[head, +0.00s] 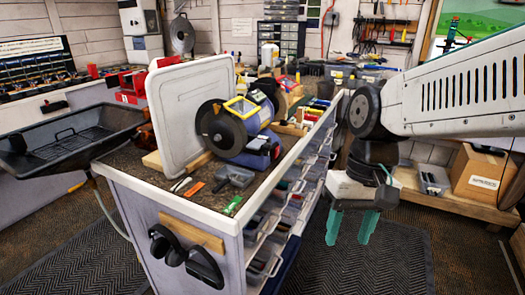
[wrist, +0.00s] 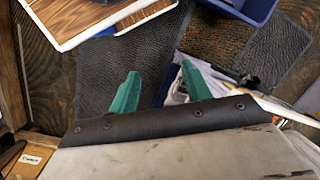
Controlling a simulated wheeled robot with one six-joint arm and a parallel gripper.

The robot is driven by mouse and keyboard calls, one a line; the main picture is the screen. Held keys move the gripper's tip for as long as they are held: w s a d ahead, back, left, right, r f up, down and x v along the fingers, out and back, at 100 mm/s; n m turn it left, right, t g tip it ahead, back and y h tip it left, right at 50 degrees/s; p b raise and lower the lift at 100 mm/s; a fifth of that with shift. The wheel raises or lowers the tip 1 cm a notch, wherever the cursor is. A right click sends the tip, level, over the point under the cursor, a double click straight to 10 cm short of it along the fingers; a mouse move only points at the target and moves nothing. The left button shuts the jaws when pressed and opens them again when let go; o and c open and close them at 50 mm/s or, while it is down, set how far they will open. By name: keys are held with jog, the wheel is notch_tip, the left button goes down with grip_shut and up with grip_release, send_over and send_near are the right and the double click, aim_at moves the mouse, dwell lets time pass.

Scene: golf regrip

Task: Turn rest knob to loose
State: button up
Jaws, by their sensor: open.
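A blue bench machine (head: 250,145) with a dark round wheel (head: 220,133) and a yellow-framed guard (head: 241,107) stands on the workbench; I cannot make out a rest knob on it. My gripper (head: 350,226) has two green fingers, hangs down right of the workbench and is well apart from the machine. The fingers are spread with nothing between them. In the wrist view my gripper (wrist: 160,88) shows both fingertips apart above the dark floor mat; the machine is not visible there.
The workbench (head: 136,184) holds a white upright panel (head: 190,115) and small tools. Drawers (head: 265,265) line its right side, near my gripper. A cardboard box (head: 478,172) sits on a low shelf at right. Open floor with a ribbed mat (head: 385,262) lies below.

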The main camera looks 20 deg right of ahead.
jog(key=w+a+f+m+y, duration=0.3)
jog(key=w+a+m+y, duration=0.2)
jog(key=w+y, duration=0.1)
jog(key=m+t+y, duration=0.5)
jog(key=m+t, duration=0.9)
jog(key=m, duration=0.6)
send_near(261, 150)
jog(key=x, duration=1)
jog(key=shift+w+d+f, duration=0.15)
jog(key=shift+w, duration=0.15)
jog(key=shift+c, duration=0.3)
